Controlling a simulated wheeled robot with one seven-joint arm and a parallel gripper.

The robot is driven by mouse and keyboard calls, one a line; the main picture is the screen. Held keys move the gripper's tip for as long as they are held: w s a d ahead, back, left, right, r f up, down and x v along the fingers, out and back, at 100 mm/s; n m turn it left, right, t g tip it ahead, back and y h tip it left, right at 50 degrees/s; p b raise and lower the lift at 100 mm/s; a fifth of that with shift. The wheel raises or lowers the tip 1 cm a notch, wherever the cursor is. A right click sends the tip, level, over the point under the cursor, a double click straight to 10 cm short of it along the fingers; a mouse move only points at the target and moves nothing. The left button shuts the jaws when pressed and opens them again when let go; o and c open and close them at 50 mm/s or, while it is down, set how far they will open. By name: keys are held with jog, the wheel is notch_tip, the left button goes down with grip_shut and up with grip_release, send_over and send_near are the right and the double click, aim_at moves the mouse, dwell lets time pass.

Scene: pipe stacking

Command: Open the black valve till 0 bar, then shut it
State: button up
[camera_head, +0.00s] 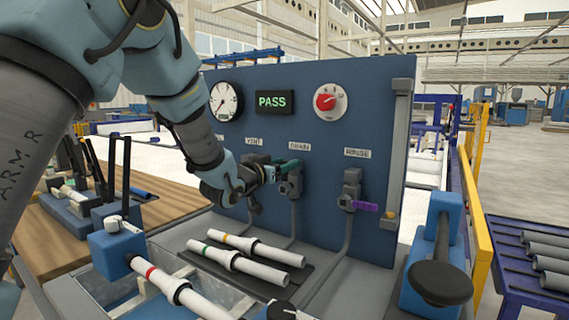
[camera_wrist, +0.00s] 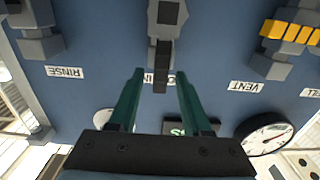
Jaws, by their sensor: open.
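The black valve (camera_wrist: 162,62) sits on the blue panel under the DRAIN label, in the middle of the wrist view, which is upside down. In the head view the grey drain valve body (camera_head: 293,185) shows just below my gripper (camera_head: 287,168). In the wrist view my gripper (camera_wrist: 160,76) is open, with one green finger on each side of the black handle's end and gaps showing on both sides. The handle partly covers its label. The white pressure gauge (camera_head: 225,101) is at the panel's upper left; its reading is too small to tell.
The rinse valve with a purple handle (camera_head: 366,206) is to the right. The vent valve with a yellow handle (camera_wrist: 290,32) is on the other side. A PASS display (camera_head: 273,102) and red dial (camera_head: 330,101) are above. White pipes (camera_head: 240,261) lie below.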

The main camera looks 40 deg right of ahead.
grip_shut()
dwell(1.4)
